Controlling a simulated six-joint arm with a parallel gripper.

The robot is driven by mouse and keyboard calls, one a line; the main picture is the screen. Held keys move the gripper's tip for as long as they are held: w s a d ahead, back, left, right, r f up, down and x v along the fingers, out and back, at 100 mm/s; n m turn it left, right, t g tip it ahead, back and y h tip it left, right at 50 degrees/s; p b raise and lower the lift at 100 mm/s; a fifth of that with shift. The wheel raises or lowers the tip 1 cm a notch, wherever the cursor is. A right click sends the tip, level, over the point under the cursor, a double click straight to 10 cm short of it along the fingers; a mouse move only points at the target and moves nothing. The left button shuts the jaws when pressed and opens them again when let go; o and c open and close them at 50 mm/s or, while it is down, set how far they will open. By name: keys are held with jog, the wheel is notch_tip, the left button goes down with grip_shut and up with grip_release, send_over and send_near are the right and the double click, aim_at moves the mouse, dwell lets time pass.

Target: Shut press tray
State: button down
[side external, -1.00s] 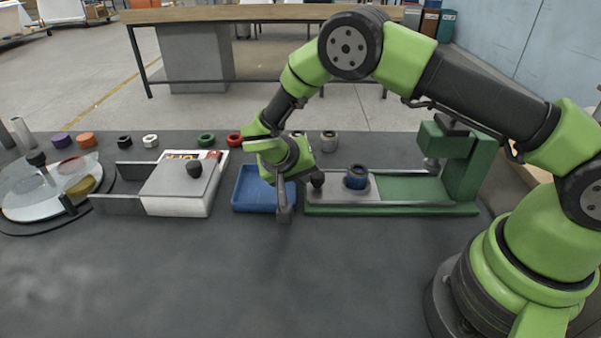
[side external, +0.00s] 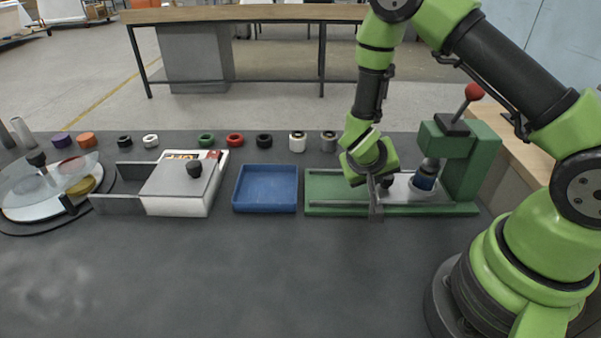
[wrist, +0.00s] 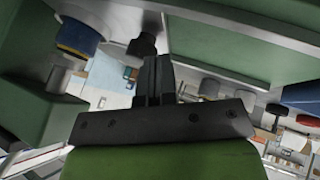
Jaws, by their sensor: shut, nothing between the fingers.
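The green press (side external: 465,160) stands at the right of the table, with a red-knobbed lever (side external: 474,92). Its grey sliding tray (side external: 407,193) sits at the right end of the green bed (side external: 327,187), under the press head. A blue ring-shaped part (side external: 424,181) is on the tray beneath the ram. The tray's dark knob (side external: 386,181) is at its left end. My gripper (side external: 376,212) is shut and empty, at the knob's left side. In the wrist view the fingers (wrist: 153,80) are close to the knob (wrist: 143,44); whether they touch it I cannot tell.
An empty blue bin (side external: 265,188) stands left of the press. Further left are a white box (side external: 180,205) with a grey knobbed lid (side external: 182,180) and a round glass-covered dish (side external: 45,190). Several coloured rings line the back. The table front is clear.

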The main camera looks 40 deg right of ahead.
jog(key=shift+s+d, duration=0.4)
jog(key=w+a, duration=0.2)
jog(key=a, duration=0.1)
jog(key=shift+a, duration=0.2)
jog(key=w+v, duration=0.1)
jog(key=v, duration=0.8)
jog(key=s+a+r+n+t+y, duration=0.1)
jog(key=s+a+r+t+y, duration=0.1)
jog(key=s+r, duration=0.5)
jog(key=s+a+r+n+t+y, duration=0.2)
jog(key=s+r+t+y, duration=0.2)
jog(key=r, duration=0.9)
jog(key=s+y, duration=0.3)
jog(key=shift+s, duration=0.4)
